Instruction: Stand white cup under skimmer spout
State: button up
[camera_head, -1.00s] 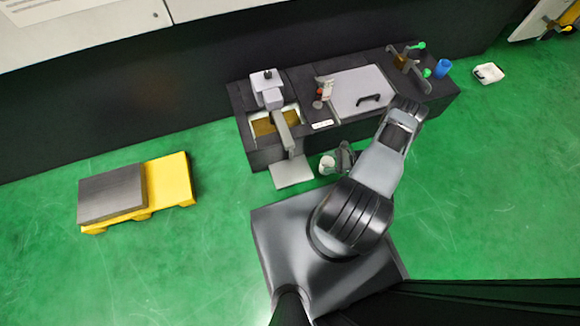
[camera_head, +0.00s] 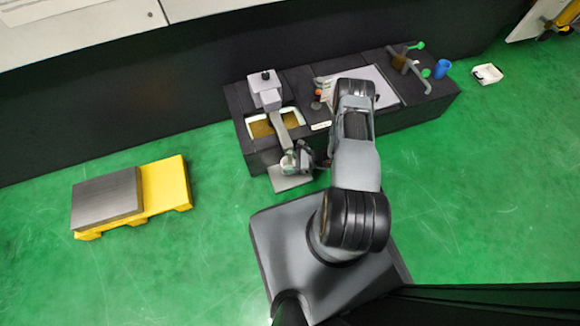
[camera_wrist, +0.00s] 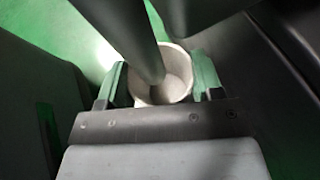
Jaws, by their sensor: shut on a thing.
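The white cup (camera_head: 287,161) is between the fingers of my gripper (camera_head: 294,160), close to the end of the grey skimmer spout (camera_head: 281,131). In the wrist view my gripper (camera_wrist: 160,84) is shut on the cup (camera_wrist: 180,84), whose open mouth faces the camera. The spout (camera_wrist: 128,38) crosses the view from the top, and its end overlaps the cup's mouth. The pale shelf plate (camera_head: 288,182) lies below the cup in the head view. I cannot tell whether the cup touches the plate. The gripper hides part of the cup.
The skimmer stands on a dark bench tank (camera_head: 264,155) beside an opening with brown liquid (camera_head: 262,128). A blue cup (camera_head: 442,68) and green-knobbed fittings (camera_head: 425,72) are at the bench's right end. A yellow pallet (camera_head: 168,183) sits left on open green floor.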

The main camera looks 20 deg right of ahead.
jog(key=shift+d+f+b, duration=0.1)
jog(key=shift+f+b, duration=0.55)
jog(key=shift+f, duration=0.95)
jog(key=shift+f, duration=0.2)
jog(key=o, duration=0.9)
jog(key=shift+r, duration=0.1)
